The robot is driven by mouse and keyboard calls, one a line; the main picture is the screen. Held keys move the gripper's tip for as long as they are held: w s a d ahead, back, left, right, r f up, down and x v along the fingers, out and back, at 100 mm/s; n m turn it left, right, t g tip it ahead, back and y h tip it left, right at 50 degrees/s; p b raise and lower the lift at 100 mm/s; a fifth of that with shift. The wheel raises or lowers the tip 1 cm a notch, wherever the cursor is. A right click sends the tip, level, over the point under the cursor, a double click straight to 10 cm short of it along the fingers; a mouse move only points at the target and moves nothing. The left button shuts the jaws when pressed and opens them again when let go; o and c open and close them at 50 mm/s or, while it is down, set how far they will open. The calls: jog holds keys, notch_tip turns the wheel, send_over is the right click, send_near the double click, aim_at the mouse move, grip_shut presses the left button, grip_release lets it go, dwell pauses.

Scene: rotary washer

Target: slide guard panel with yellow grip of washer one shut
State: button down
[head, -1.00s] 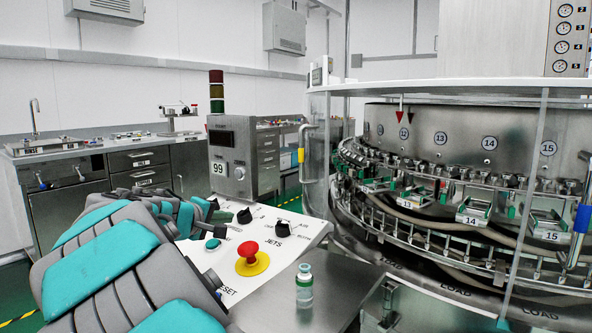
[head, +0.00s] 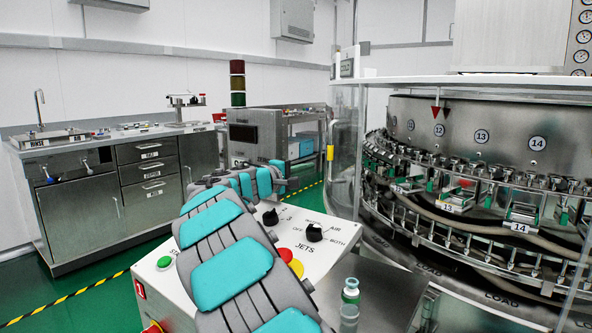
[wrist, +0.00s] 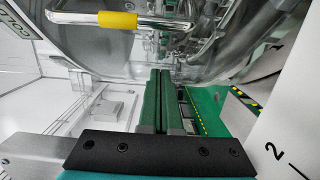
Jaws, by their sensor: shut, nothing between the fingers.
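The clear guard panel (head: 346,135) stands at the left side of the rotary washer. Its metal handle carries a yellow grip (head: 330,153). In the wrist view the yellow grip (wrist: 117,21) is near the top, on a bent metal bar at the upper left of my fingers. My gripper (wrist: 166,72) is shut and empty, its two green fingers side by side, apart from the grip. In the head view my arm reaches forward over the control console, its far end left of the panel handle. The gripper's fingers are not clear there.
The console (head: 300,228) with knobs and a red button (head: 284,254) lies under my arm. A small vial (head: 349,298) stands on the metal shelf to the right. A steel cabinet (head: 258,135) with a signal tower stands behind. Green floor is free at the left.

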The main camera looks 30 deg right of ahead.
jog(key=shift+s+d+b, duration=0.25)
jog(key=shift+s+d, duration=0.25)
jog(key=shift+s, duration=0.35)
jog(key=shift+s+d+b, duration=0.25)
jog(key=shift+s+d, duration=0.2)
jog(key=shift+s, duration=0.4)
